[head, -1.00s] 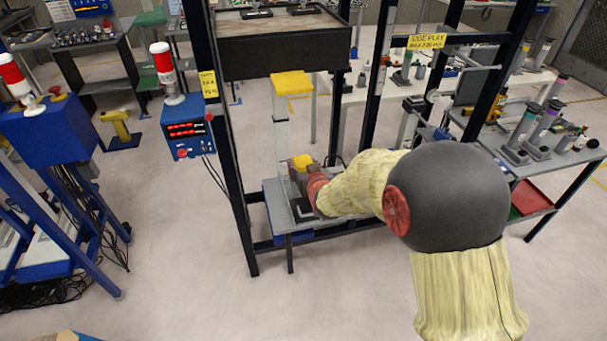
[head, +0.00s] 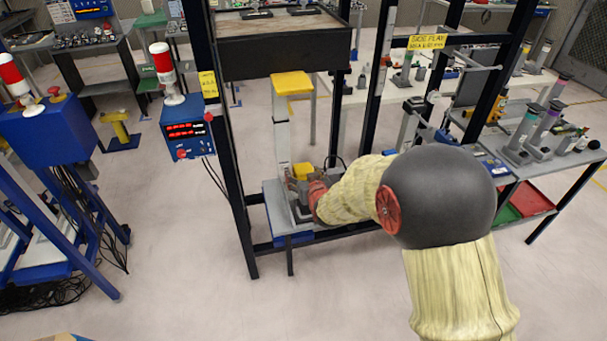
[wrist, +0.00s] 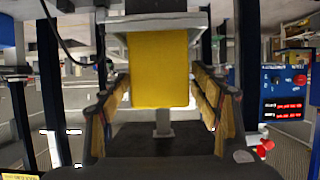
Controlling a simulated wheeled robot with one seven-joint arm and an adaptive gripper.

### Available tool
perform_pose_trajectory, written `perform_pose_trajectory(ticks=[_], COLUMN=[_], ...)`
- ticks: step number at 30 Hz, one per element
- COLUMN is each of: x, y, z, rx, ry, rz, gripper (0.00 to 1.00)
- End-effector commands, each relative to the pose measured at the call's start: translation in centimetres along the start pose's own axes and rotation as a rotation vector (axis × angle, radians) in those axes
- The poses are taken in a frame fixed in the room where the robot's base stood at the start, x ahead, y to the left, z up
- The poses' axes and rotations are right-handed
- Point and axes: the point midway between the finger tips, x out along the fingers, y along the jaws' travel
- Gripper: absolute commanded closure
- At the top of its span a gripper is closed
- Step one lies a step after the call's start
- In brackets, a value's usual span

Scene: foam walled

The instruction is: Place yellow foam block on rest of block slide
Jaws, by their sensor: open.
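The yellow foam block (head: 302,171) shows low in the stand, beside a pale upright post (head: 283,143). In the wrist view the block (wrist: 159,68) fills the upper middle and touches or nearly touches a grey plate (wrist: 112,40) that shows above it there. My gripper (head: 304,194) is at the block in the head view. In the wrist view my gripper (wrist: 162,100) is open, one finger on each side of the block, with a visible gap at both sides. The block's far side is hidden. A yellow pad (head: 291,84) tops the post.
A dark frame (head: 232,170) stands left of the work spot, with a blue control box (head: 187,130) on it. A grey shelf (head: 272,198) lies under the post. A side table (head: 560,165) with several cylinders stands right. Floor in front is clear.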

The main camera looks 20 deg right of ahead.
Motion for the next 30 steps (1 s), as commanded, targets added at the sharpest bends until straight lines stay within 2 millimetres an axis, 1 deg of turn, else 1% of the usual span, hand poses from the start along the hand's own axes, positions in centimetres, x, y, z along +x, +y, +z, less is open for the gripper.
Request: perform_pose_trajectory(ticks=[8, 10, 14, 18, 24, 27, 30], x=[-0.1, -0.5, -2.5, -5.3, -9.0, -10.4, -11.3], y=[0.0, 0.0, 0.0, 0.0, 0.0, 0.0, 0.0], z=[-0.2, -0.5, -0.5, -0.5, -0.5, -0.5, -0.4], rx=[0.000, 0.000, 0.000, 0.000, 0.000, 0.000, 0.000], ry=[0.000, 0.000, 0.000, 0.001, 0.001, 0.001, 0.000], rz=[0.000, 0.000, 0.000, 0.000, 0.000, 0.000, 0.000], gripper=[0.37, 0.37, 0.37, 0.37, 0.37, 0.37, 0.37])
